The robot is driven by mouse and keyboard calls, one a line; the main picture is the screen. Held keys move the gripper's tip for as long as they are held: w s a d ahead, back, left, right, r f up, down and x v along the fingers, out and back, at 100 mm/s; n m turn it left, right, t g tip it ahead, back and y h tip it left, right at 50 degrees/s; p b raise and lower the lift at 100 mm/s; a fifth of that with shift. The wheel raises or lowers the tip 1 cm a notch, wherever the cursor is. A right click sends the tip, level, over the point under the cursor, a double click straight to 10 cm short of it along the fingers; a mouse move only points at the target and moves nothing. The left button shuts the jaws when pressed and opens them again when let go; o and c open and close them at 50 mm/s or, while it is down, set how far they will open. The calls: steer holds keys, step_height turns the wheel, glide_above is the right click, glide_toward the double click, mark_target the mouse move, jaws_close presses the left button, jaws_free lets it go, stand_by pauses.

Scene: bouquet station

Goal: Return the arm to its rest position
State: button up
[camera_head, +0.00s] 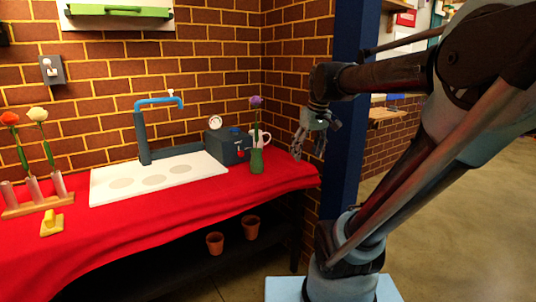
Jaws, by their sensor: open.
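My gripper (309,143) hangs at the end of my arm, just beyond the right end of the red-covered table (226,194). Its fingers point down and are open, with nothing between them. My arm reaches from the lower right up to an elbow at the top right and back to the wrist. A green vase (257,161) with a purple flower (256,101) stands upright on the table to the left of my gripper, apart from it.
A white tray (200,181), a blue faucet (144,137) and a dark box (222,150) stand on the table. A wooden rack (36,206) with flowers is at left. A brick wall and blue post (349,150) stand behind. Open floor (440,215) lies right.

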steer(key=s+d+f+m, duration=0.2)
steer(key=s+f, duration=0.5)
steer(key=f, duration=0.2)
steer(key=s+d+f+m+h, duration=0.1)
steer(key=s+d+f+m, duration=0.1)
steer(key=s+f, duration=0.5)
step_height(320, 180, down, 2)
steer(key=shift+s+d+f+m, duration=0.1)
steer(key=shift+s+d+m, duration=0.25)
steer(key=shift+d, duration=0.5)
steer(key=shift+w, duration=0.1)
steer(key=shift+w+f, duration=0.15)
steer(key=shift+w, duration=0.25)
